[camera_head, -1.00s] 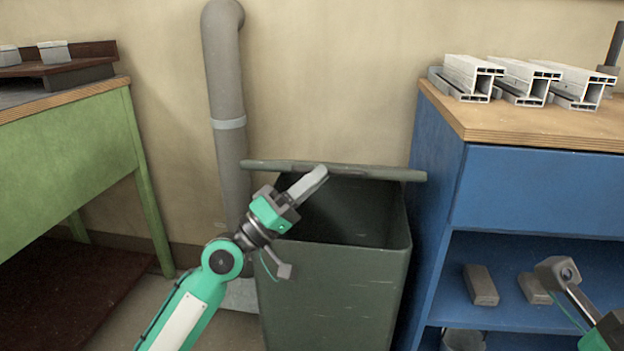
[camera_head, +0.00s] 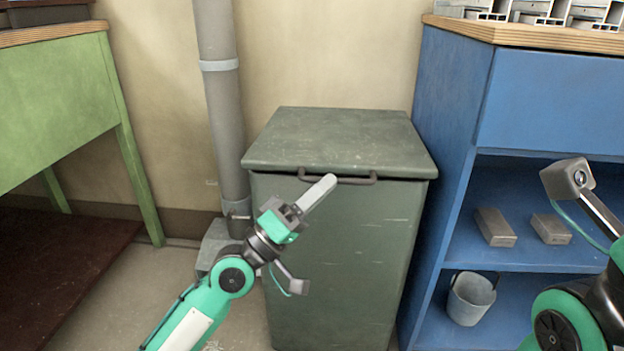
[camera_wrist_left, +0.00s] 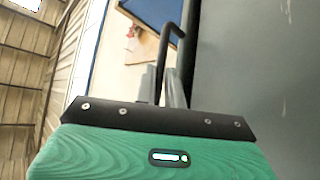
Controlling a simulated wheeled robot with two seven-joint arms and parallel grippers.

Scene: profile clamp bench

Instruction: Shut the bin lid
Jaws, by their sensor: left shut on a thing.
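The dark green bin (camera_head: 335,260) stands on the floor between the pipe and the blue shelf unit. Its lid (camera_head: 340,138) lies flat over the top and hides the opening. A dark bar handle (camera_head: 358,181) sits at the lid's front edge. My left gripper (camera_head: 322,188) is at the left part of this handle, in front of the bin, and is shut on it. In the left wrist view the fingers (camera_wrist_left: 165,88) close around the dark handle (camera_wrist_left: 167,45).
A blue shelf unit (camera_head: 450,150) stands close on the bin's right, with grey blocks (camera_head: 495,227) and a small bucket (camera_head: 471,298) on its shelves. A grey pipe (camera_head: 222,110) is behind left.

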